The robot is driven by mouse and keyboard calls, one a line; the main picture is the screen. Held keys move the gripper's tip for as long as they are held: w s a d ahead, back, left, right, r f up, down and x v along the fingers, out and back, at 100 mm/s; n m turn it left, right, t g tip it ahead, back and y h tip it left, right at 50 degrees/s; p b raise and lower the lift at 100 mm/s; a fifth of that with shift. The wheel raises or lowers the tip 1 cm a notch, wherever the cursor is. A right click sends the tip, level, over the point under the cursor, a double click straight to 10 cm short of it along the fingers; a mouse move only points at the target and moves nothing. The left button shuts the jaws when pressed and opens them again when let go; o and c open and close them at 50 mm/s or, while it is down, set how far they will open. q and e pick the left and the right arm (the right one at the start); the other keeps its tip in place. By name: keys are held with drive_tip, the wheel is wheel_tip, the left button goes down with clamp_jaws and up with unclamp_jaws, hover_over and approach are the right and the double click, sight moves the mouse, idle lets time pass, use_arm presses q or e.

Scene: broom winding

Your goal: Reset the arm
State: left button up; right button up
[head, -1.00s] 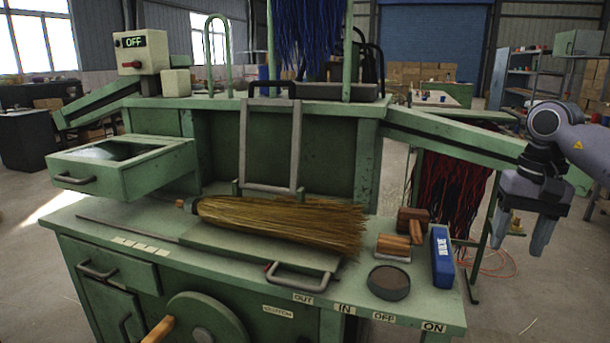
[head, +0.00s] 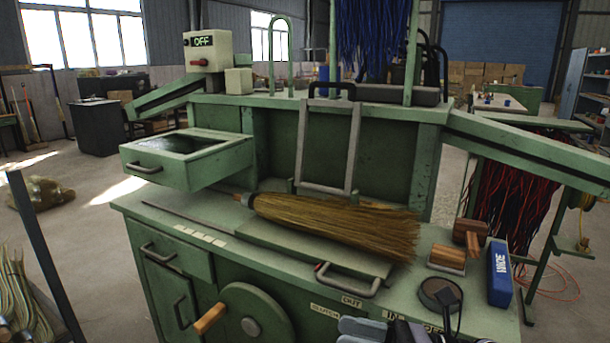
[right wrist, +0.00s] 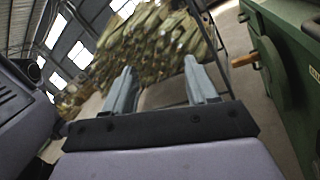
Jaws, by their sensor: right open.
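The broom (head: 335,222), a bundle of yellow-brown straw, lies across the green bench (head: 150,212) with its short handle end to the left. In the head view, grey and dark parts of my right gripper (head: 365,328) show at the bottom edge, in front of the bench and below the broom. Most of that arm is cut off. In the right wrist view, my right gripper (right wrist: 162,88) is open, with two separate grey fingers and nothing visible between them. My left gripper is not in view.
An open drawer (head: 185,158) sticks out at left. A hand wheel (head: 250,315) with a wooden handle projects from the bench front. A blue box (head: 499,275), a wooden block (head: 446,257) and a round dark disc (head: 436,293) lie at right. Straw bundles (right wrist: 155,45) fill the right wrist background.

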drive_tip(key=s+d+f+m+t+h, duration=0.1)
drive_tip(key=d+f+m+t+h, duration=0.4)
drive_tip(key=m, duration=1)
drive_tip(key=s+d+f+m+t+h, duration=0.2)
drive_tip(key=f+m+t+h, duration=0.45)
drive_tip(key=m, duration=0.95)
drive_tip(key=s+d+f+m+g+h, duration=0.2)
drive_tip(key=s+f+m, duration=0.4)
drive_tip(key=f, duration=0.1)
drive_tip(key=s+d+f+m+g+h+p, duration=0.1)
drive_tip(key=s+d+f+m+g+h, duration=0.2)
drive_tip(key=s+f+m, duration=0.4)
drive_tip(key=shift+d+f, duration=0.2)
drive_tip(key=shift+d, duration=0.1)
